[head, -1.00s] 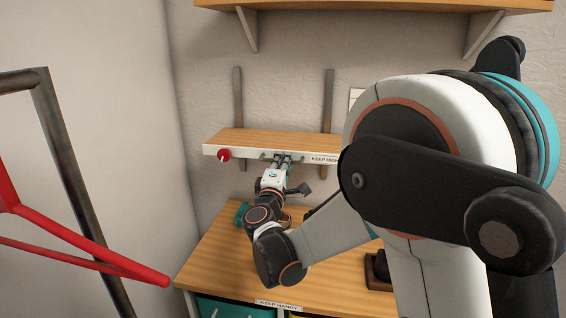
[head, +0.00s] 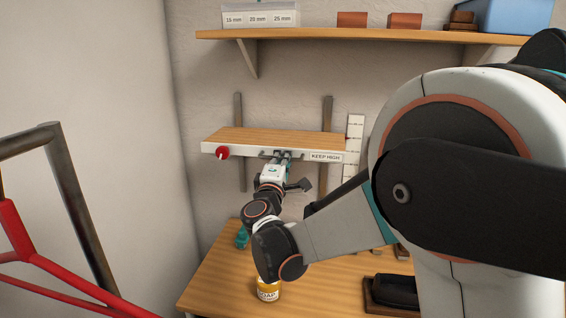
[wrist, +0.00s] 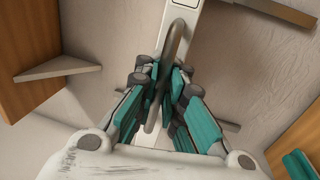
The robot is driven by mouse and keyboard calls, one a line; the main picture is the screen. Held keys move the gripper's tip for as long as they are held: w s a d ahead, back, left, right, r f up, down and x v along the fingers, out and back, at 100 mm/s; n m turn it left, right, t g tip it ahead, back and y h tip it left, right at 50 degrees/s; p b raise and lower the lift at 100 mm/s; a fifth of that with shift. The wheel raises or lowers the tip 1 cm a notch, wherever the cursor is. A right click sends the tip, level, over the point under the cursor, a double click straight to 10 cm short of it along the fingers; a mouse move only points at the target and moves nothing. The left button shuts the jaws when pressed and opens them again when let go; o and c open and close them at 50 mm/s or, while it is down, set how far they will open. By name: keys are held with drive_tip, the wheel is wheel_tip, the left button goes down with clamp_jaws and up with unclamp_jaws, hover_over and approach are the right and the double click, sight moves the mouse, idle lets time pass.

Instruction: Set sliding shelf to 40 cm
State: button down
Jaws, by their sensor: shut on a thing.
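The sliding shelf (head: 275,139) is a wooden board with a white front edge, set against two dark wall rails (head: 327,115). Its front carries a red knob (head: 222,153) at the left and a "KEEP HIGH" label (head: 326,157) at the right. My gripper (head: 282,157) is at the middle of the front edge, shut on the shelf's grey handle. In the wrist view the handle (wrist: 174,45) runs between my gripper's teal-backed fingers (wrist: 167,88). A white scale strip (head: 354,145) stands on the wall right of the shelf; its marks are too small to read.
A fixed upper shelf (head: 330,38) with boxes and blocks hangs above. Below is a wooden worktop (head: 225,280) with a soap jar (head: 268,291), a teal object (head: 242,238) and a dark tray (head: 390,308). A red frame (head: 60,268) is at the left foreground.

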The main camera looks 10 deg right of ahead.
drive_tip(key=c, duration=2)
unclamp_jaws()
drive_tip(key=shift+s+a+r, duration=0.1)
drive_tip(key=shift+s, duration=0.15)
drive_tip(key=shift+w, duration=0.1)
drive_tip(key=v, duration=1.2)
